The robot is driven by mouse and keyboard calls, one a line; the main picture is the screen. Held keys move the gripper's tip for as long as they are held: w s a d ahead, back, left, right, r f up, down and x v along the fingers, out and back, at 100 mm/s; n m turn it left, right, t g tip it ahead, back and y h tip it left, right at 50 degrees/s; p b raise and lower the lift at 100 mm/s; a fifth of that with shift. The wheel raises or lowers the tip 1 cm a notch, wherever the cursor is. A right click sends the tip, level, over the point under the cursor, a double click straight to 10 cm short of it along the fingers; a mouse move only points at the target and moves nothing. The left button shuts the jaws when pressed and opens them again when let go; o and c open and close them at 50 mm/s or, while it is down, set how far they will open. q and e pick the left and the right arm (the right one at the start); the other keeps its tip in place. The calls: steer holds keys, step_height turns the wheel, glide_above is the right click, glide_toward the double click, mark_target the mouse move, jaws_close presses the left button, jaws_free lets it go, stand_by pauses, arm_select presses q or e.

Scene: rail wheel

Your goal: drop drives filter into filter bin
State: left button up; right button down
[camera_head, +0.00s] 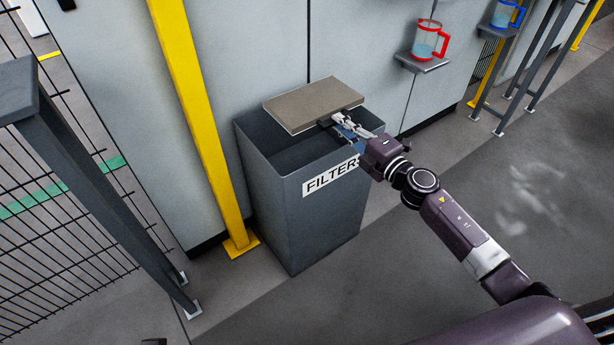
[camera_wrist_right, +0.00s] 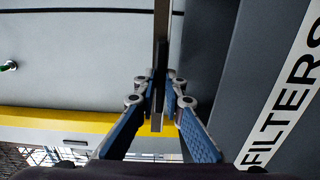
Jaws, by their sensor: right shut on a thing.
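The drives filter (camera_head: 312,104) is a flat grey-beige panel with a dark handle at its near right edge. My right gripper (camera_head: 340,119) is shut on that handle and holds the filter above the bin's opening. In the right wrist view, the filter (camera_wrist_right: 161,35) shows edge-on between the two fingers of the gripper (camera_wrist_right: 160,95). The filter bin (camera_head: 300,220) is a tall dark grey open-topped box with a white FILTERS label, partly covered by my right arm. The inside that shows looks dark and empty. My left gripper cannot be made out.
A yellow post (camera_head: 197,110) stands left of the bin. A dark frame with wire fencing (camera_head: 60,190) is at the left. A red-rimmed jug (camera_head: 430,42) and a blue-rimmed jug (camera_head: 507,14) sit on wall shelves. The floor (camera_head: 530,190) at right is clear.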

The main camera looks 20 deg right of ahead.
steer(key=c, duration=1.9)
jaws_free()
steer(key=shift+c, duration=0.2)
steer(key=v, duration=1.2)
steer(key=shift+r, duration=0.1)
